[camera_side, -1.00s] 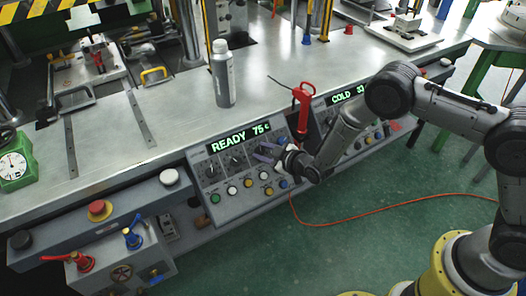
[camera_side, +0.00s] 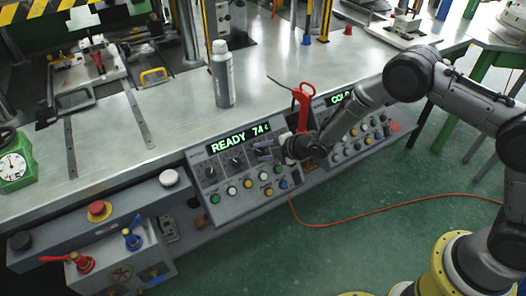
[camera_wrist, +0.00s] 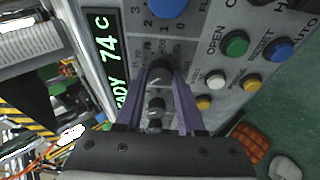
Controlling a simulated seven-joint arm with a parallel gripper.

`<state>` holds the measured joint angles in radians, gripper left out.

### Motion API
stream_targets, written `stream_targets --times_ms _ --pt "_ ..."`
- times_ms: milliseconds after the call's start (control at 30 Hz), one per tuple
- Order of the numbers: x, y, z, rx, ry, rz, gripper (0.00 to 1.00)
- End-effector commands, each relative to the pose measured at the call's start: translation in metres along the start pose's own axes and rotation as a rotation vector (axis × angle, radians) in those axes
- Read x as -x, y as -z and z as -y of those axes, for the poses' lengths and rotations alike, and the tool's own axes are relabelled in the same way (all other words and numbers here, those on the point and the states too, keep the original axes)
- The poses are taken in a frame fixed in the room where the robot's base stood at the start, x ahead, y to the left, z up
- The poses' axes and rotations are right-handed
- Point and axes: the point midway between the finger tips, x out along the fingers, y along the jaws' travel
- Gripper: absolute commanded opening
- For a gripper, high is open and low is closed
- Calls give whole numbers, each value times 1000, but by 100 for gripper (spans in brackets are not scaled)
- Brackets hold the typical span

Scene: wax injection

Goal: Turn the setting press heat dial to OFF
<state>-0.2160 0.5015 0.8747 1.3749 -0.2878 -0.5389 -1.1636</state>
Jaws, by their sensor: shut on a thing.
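The control panel (camera_side: 218,182) on the front of the bench has a green display (camera_side: 240,138) reading READY 74 C. Below the display is a row of black dials. In the wrist view, my gripper's (camera_wrist: 164,80) two purple fingers are shut on one black dial (camera_wrist: 160,71), one on each side of it.
Another black dial (camera_wrist: 155,108) lies between the fingers, nearer the palm. Coloured buttons, including a green one (camera_wrist: 236,43), sit close beside the fingers. A second panel (camera_side: 352,140) is to the right. A red-handled tool (camera_side: 302,105) and a grey bottle (camera_side: 222,75) stand above the panels.

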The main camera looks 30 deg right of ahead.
Motion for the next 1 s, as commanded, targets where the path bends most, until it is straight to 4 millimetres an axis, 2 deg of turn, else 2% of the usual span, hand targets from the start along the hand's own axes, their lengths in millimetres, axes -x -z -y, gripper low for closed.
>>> stream_targets --times_ms 1000 --pt "0 1 -2 919 299 1 0"
